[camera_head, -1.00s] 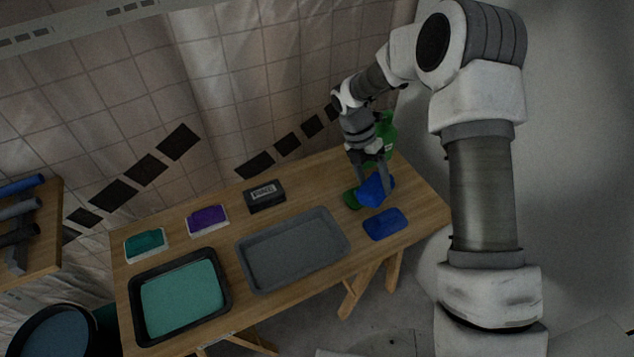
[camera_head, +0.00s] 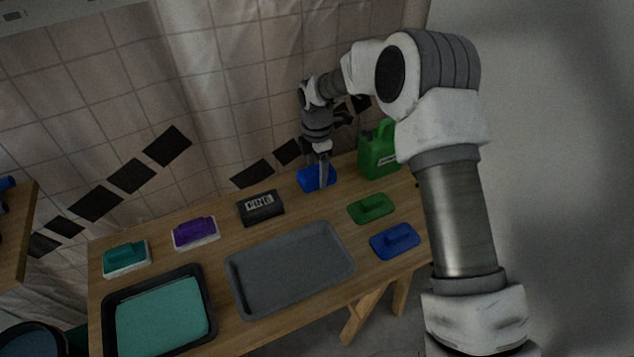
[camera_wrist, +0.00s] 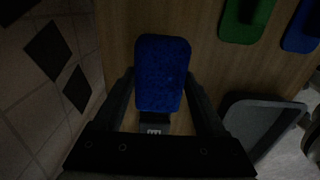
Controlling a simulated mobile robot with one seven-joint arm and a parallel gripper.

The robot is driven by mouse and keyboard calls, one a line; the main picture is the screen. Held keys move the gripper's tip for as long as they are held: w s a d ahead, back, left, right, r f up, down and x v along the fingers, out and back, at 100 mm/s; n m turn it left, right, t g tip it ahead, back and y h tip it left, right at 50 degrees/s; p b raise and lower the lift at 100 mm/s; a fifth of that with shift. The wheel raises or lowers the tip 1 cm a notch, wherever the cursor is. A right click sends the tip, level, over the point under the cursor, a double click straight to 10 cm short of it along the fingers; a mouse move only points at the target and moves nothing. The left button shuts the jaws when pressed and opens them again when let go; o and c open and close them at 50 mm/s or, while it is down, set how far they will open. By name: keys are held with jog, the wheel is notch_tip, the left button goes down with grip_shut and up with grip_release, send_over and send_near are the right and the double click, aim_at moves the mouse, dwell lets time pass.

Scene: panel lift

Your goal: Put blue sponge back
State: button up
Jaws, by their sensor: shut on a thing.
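The blue sponge (camera_head: 317,180) is between the fingers of my gripper (camera_head: 323,172), at the back of the table, between the black labelled block and the green jug. In the wrist view the blue sponge (camera_wrist: 162,72) lies between the two dark fingers of my gripper (camera_wrist: 160,92), which are shut on it. Whether it touches the tabletop I cannot tell. A second blue item (camera_head: 395,241), flat with a raised middle, lies at the table's right front. It shows partly in the wrist view (camera_wrist: 301,32).
A green flat item (camera_head: 371,208) and green jug (camera_head: 379,155) are to the right. The black block (camera_head: 261,207) is close left. A grey tray (camera_head: 290,270) is in front. Purple (camera_head: 195,233) and teal (camera_head: 126,257) pieces and a teal-filled black tray (camera_head: 160,313) are further left.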

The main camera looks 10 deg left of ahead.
aim_at(317, 180)
jog(key=shift+f, duration=1.85)
jog(key=shift+b, duration=0.3)
jog(key=o, duration=1.3)
jog(key=shift+o, duration=0.2)
notch_tip(317, 180, up, 12)
jog(key=shift+r+p, duration=0.1)
jog(key=shift+p, duration=1)
